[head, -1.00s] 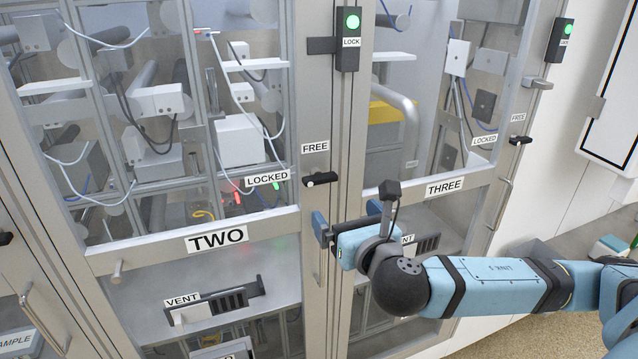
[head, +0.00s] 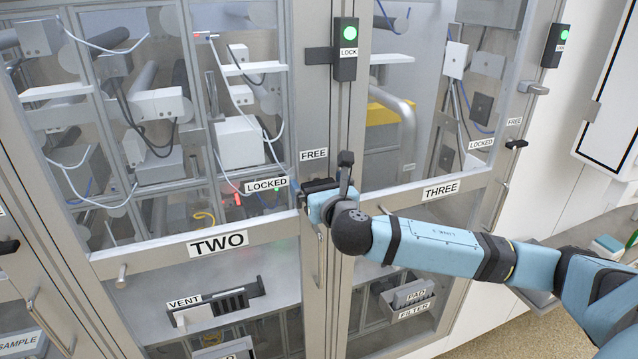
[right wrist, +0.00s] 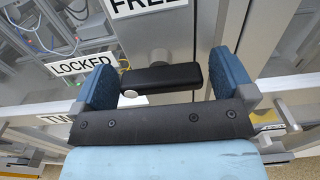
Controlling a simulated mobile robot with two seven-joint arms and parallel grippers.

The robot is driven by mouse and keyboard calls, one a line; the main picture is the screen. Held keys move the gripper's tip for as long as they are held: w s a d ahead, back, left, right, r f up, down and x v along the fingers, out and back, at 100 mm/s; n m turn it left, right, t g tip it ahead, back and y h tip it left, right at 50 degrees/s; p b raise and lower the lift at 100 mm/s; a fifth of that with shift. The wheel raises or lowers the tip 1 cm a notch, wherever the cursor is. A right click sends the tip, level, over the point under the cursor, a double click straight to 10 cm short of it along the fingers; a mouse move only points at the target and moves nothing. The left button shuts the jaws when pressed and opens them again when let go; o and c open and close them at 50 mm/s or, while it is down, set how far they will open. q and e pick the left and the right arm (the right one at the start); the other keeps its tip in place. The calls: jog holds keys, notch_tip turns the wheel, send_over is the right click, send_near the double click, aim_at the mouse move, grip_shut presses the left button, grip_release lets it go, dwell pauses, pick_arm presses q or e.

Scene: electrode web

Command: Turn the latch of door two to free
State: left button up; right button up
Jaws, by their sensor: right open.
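Door two carries a TWO plate (head: 218,243) in the head view. Its black latch handle (right wrist: 165,77) lies level in the right wrist view, below the FREE label (head: 313,154) and beside the LOCKED label (head: 267,185). In the head view my gripper mostly hides the latch. My right gripper (right wrist: 164,82) is open, with one blue finger on each side of the handle. In the head view the right gripper (head: 313,191) is at the door post. My left gripper is out of view.
A lock box with a green light (head: 345,48) is on the post above the latch. A vertical door handle (head: 321,250) hangs just below my gripper. Door three (head: 440,190) stands to the right with its own latch (head: 516,143). All doors look shut.

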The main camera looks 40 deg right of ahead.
jog(key=c, duration=0.8)
jog(key=shift+c, duration=0.2)
jog(key=m, duration=0.4)
jog(key=shift+m, duration=0.4)
jog(key=m, duration=0.4)
jog(key=shift+m, duration=0.3)
jog(key=m, duration=0.4)
jog(key=shift+m, duration=2.2)
